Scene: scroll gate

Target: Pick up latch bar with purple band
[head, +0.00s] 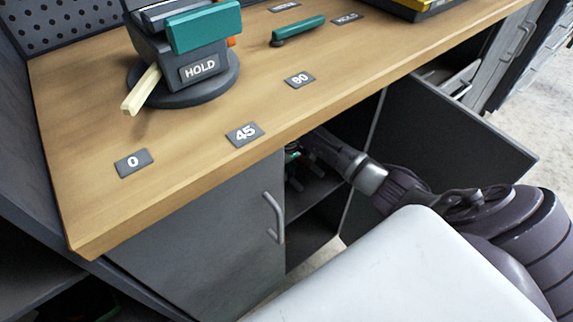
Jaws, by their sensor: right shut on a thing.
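My right arm comes in from the right and reaches under the bench top into the open cabinet. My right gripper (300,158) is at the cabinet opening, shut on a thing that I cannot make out. The bench edge and the gripper itself hide most of the held thing. A small green patch shows by the fingers. No purple band can be made out anywhere, so I cannot tell the latch bar in this view. My left gripper is not in view.
The wooden bench top (200,130) overhangs the cabinet. One grey door (215,235) with a handle is left of the opening; another door (450,130) stands open at right. A vise-like HOLD fixture (190,55) and a teal-handled tool (300,29) are on top.

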